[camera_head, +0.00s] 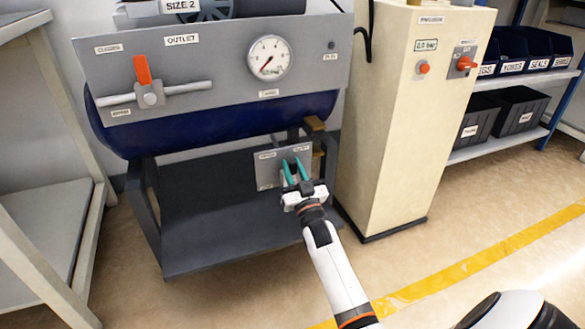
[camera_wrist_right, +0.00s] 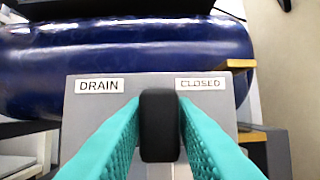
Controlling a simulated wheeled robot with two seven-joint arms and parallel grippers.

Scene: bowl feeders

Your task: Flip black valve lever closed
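The drain valve's black lever (camera_wrist_right: 160,125) points toward the camera in the right wrist view, below and between the DRAIN label (camera_wrist_right: 99,86) and the CLOSED label (camera_wrist_right: 201,84). My right gripper (camera_head: 295,171) is at the small grey drain panel (camera_head: 266,169) under the blue tank. In the right wrist view its teal fingers (camera_wrist_right: 160,118) stand on either side of the lever, apart and very close to it. Whether either finger touches the lever is hard to tell. The fingers partly hide the panel. My left gripper is not in view.
The blue tank (camera_head: 215,126) sits above a dark base shelf (camera_head: 215,215). The outlet panel above has an orange lever (camera_head: 142,70) pointing up and a gauge (camera_head: 269,57). A cream cabinet (camera_head: 400,130) stands close to the right of my gripper. Open floor lies in front.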

